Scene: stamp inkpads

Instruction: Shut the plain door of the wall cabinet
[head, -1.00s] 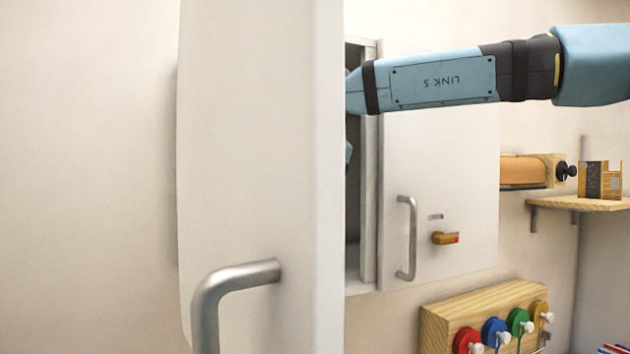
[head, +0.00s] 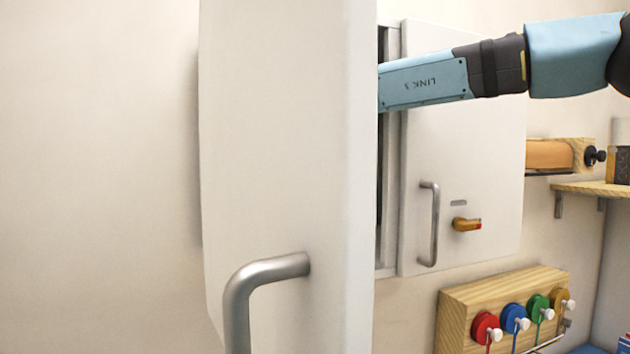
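The plain door (head: 280,150) of the wall cabinet stands wide open, swung out toward me, and fills the left-middle of the head view. It has a bent metal bar handle (head: 262,275) low on its face. Beside it is the cabinet's other door (head: 480,160), which looks shut and has an upright metal handle and an orange latch. My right arm comes in from the right across the upper part of that door and goes behind the plain door. Its gripper is hidden there, so contact cannot be seen. My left gripper is not in view.
Below the cabinet is a wooden block (head: 475,305) with several coloured round knobs. To the right are a wooden-ended orange roller (head: 550,155) and a small wall shelf (head: 590,190). The wall left of the plain door is bare.

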